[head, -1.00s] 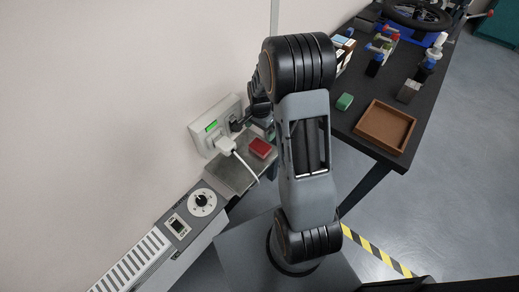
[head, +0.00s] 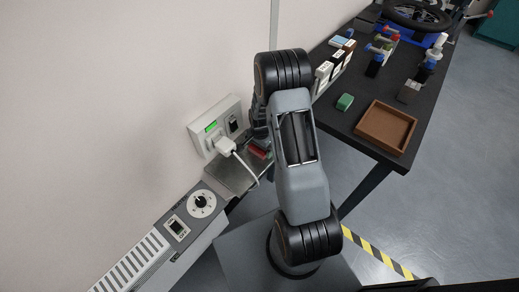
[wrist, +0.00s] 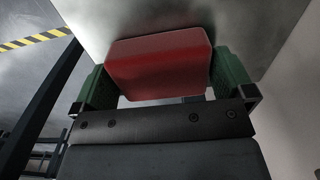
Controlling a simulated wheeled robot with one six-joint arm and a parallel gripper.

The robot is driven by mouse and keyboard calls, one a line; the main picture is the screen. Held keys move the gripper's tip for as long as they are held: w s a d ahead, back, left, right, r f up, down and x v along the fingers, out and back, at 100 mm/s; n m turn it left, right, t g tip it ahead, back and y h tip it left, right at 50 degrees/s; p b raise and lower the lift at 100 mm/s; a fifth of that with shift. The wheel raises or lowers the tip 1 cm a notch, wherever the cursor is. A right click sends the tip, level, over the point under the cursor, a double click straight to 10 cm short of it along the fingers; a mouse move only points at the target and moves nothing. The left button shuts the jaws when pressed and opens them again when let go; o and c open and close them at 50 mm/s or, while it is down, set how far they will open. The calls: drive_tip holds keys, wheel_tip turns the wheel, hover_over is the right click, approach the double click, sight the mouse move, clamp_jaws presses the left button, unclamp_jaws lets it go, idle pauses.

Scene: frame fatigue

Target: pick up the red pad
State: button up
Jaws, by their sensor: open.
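The red pad (wrist: 160,62) is a small block with rounded corners, lying on a grey metal shelf (head: 229,175) by the wall. In the wrist view it sits between the two green fingertips of my gripper (wrist: 165,80), one on each side. The jaws are open, with a narrow gap at each side of the pad. In the head view the red pad (head: 258,152) is mostly hidden by my gripper and arm above it.
A wall socket box (head: 215,126) with a white plug and cable (head: 238,160) stands beside the shelf. A control panel (head: 188,214) is at the front left. To the right, a black table holds a green block (head: 345,102), a brown tray (head: 408,118) and several other items.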

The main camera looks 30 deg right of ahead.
drive_tip(key=c, duration=0.6)
drive_tip(key=shift+r, duration=0.1)
drive_tip(key=shift+r, duration=0.25)
wheel_tip(320, 180, up, 2)
drive_tip(key=shift+r, duration=0.2)
drive_tip(key=s+r, duration=0.3)
drive_tip(key=s, duration=0.1)
drive_tip(key=s+d+r, duration=0.1)
drive_tip(key=s+r, duration=0.2)
drive_tip(key=s, duration=0.2)
drive_tip(key=s+d+r+p, duration=0.1)
drive_tip(key=s+r, duration=0.2)
drive_tip(key=s, duration=0.2)
drive_tip(key=shift+d+r, duration=0.2)
drive_tip(key=shift+r, duration=0.2)
